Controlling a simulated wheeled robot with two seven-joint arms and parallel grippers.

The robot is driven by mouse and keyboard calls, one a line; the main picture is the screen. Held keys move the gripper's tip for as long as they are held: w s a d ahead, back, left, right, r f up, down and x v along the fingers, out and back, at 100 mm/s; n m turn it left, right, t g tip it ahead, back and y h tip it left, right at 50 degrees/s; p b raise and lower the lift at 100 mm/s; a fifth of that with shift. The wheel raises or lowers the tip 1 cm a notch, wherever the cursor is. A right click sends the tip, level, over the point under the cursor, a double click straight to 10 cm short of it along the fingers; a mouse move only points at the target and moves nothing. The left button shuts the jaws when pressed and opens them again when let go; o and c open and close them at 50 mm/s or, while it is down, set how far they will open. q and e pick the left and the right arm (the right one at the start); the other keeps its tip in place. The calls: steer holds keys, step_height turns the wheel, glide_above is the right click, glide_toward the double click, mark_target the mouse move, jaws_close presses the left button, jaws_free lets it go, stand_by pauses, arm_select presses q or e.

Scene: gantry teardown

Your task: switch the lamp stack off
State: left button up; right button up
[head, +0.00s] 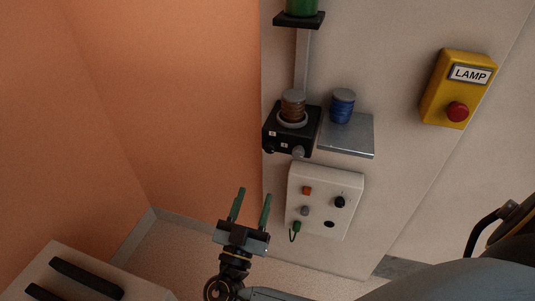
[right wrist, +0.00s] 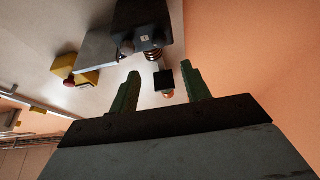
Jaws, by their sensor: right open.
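The yellow box labelled LAMP (head: 438,92) is on the wall at the upper right of the head view, with a round red button (head: 458,111) on its face. A yellow box with a red button (right wrist: 69,81) also shows at the left of the right wrist view. A green cylinder (head: 301,7), perhaps part of the lamp stack, stands on a black bracket at the top edge of the head view; its upper part is cut off. My right gripper (head: 253,194) is open and empty, below and well left of the LAMP box. My left gripper is not in view.
A black box with a copper-coloured coil (head: 292,105) and a metal shelf with a blue spool (head: 342,107) project from the wall. Below them is a pale control panel (head: 323,203) with knobs. A pale case (head: 78,272) with black handles is at lower left.

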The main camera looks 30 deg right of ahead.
mark_target(269, 151)
steer(key=p+x, duration=0.2)
steer(key=x, duration=0.9)
steer(key=shift+w+d+p, duration=0.1)
steer(key=shift+p, duration=0.25)
steer(key=shift+w+d, duration=0.15)
steer(key=shift+d, duration=0.05)
steer(key=shift+w+d+r, duration=0.1)
steer(key=shift+w+d, duration=0.1)
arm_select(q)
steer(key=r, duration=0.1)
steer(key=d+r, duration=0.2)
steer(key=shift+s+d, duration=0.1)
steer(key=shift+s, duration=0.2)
arm_select(e)
steer(key=c, duration=1)
